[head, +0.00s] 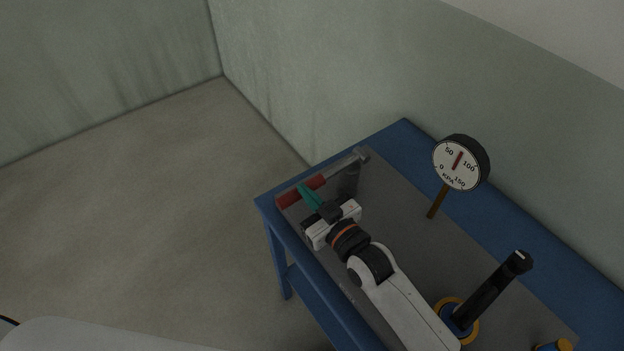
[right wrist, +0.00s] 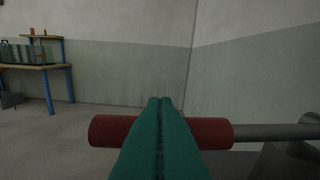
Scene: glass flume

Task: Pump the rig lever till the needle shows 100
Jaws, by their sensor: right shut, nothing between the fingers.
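The rig lever has a red grip (head: 288,198) on a grey rod that runs to a post at the plate's far end. The grip also shows crossing the right wrist view (right wrist: 108,131). My right gripper (head: 308,194) has teal fingers, shut and empty, lying across the grip and hiding its middle. In the right wrist view its fingers (right wrist: 160,102) pass in front of the grip; I cannot tell whether they touch it. The round gauge (head: 461,165) stands on a brown post, its red needle pointing between 50 and 100. My left gripper is not in view.
The rig's grey plate (head: 405,190) lies on a blue table (head: 400,136) near the wall. A black upright handle (head: 490,290) in a yellow ring stands right of my arm. A separate table (right wrist: 40,67) stands far left in the wrist view. Floor left is clear.

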